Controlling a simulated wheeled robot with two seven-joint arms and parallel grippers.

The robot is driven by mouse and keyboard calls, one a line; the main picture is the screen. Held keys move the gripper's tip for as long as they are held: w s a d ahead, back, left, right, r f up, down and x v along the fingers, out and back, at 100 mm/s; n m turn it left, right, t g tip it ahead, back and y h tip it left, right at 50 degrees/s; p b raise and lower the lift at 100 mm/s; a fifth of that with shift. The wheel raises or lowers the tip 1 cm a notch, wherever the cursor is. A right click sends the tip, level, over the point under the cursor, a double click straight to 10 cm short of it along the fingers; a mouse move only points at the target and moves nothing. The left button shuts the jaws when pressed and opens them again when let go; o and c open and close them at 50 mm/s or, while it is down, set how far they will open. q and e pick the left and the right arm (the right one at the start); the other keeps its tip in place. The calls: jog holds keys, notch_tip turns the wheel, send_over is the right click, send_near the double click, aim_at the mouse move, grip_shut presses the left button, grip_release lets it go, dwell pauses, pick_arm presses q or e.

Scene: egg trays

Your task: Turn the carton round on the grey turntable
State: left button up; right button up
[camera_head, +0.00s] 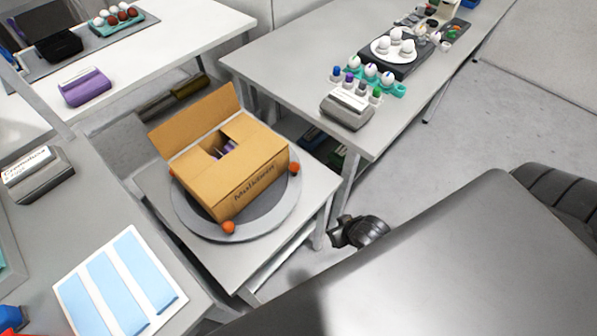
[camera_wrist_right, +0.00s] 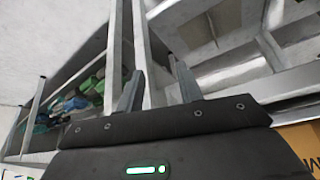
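The brown cardboard carton (camera_head: 245,185) sits on the round grey turntable (camera_head: 270,218), upright, with a flap raised at its back left. Printed lettering on its front side faces the lower right. Its top is partly open, and something purple shows inside. Orange knobs (camera_head: 228,227) stand on the turntable's rim. A corner of the carton also shows at the lower right of the right wrist view (camera_wrist_right: 302,138). My right gripper (camera_head: 338,233) is right of the turntable's stand, apart from the carton. In the right wrist view its fingers (camera_wrist_right: 157,88) are apart with nothing between them. My left gripper is not in view.
A grey table (camera_head: 290,62) with egg holders and a labelled block (camera_head: 346,110) stands behind right. A left table holds a blue-striped panel (camera_head: 120,285) and a grey block (camera_head: 38,175). A white table (camera_head: 160,45) is at the back left. My dark body fills the lower right.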

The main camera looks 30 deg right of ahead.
jog(key=w+d+r+m+t+y, duration=0.2)
jog(key=w+r+m+t, duration=0.15)
jog(key=w+r, duration=0.4)
jog(key=m+t+y+b, duration=0.1)
jog(key=m+t+y, duration=0.2)
jog(key=y, duration=0.3)
send_near(299, 168)
jog(key=shift+g, duration=0.25)
jog(key=x, duration=1)
jog(key=shift+w+r, duration=0.1)
jog(key=shift+w, duration=0.05)
jog(key=shift+c, duration=0.5)
grip_shut()
